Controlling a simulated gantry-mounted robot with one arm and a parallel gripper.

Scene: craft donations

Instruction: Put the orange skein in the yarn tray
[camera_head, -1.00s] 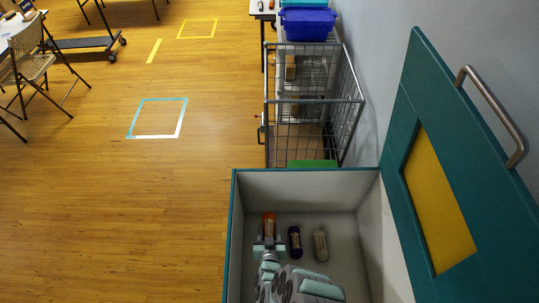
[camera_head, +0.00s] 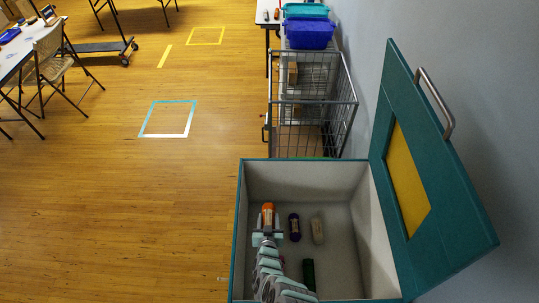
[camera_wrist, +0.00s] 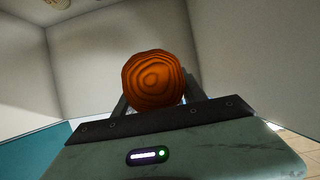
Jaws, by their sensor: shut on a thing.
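The orange skein (camera_head: 267,211) is inside the open teal chest (camera_head: 241,200), near its left wall. My gripper (camera_head: 266,229) is shut on it. In the wrist view the skein's round, ringed end (camera_wrist: 153,80) points toward the camera, above the gripper's dark edge; the fingers are mostly hidden behind it. I cannot tell whether the skein still touches the chest floor. I cannot pick out the yarn tray with certainty in either view.
A dark purple skein (camera_head: 295,228), a pale skein (camera_head: 317,230) and a dark green skein (camera_head: 308,274) lie in the chest. Its lid (camera_head: 440,190) stands open on the right. A wire cart (camera_head: 312,115) and blue bins (camera_head: 309,33) are beyond.

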